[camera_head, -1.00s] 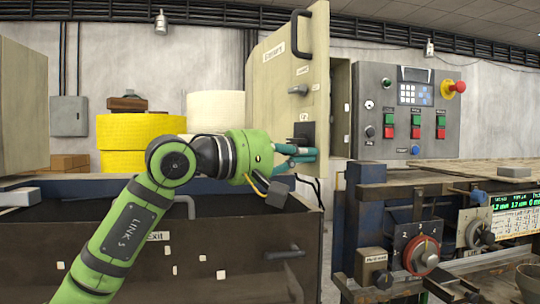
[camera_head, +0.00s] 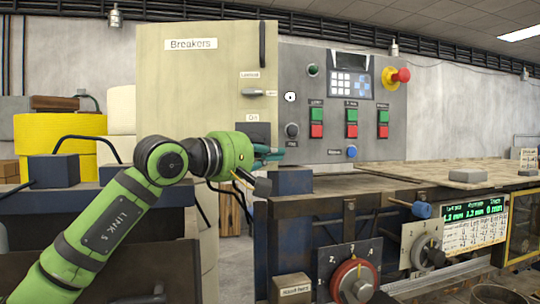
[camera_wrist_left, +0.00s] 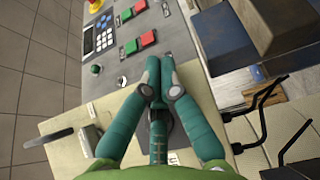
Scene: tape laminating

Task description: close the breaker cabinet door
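The breaker cabinet door (camera_head: 190,85) is a cream panel labelled "Breakers" and faces me almost flat in the head view. Its dark vertical handle (camera_head: 262,45) is near the upper right edge, with a small grey lever below. Its right edge lines up beside the grey control panel; I cannot tell whether a gap remains. My left gripper (camera_head: 270,154) is at the door's lower right, in front of a dark square fitting. In the left wrist view, the door (camera_wrist_left: 65,125) lies beneath the gripper (camera_wrist_left: 158,66), whose teal fingers are together with nothing visible between them. My right gripper is not in view.
The grey control panel (camera_head: 330,130) has coloured buttons and a red emergency knob (camera_head: 401,75). A workbench (camera_head: 430,173) with a red dial (camera_head: 353,281) and a display stands at the right. Yellow rolls (camera_head: 50,135) are at the left.

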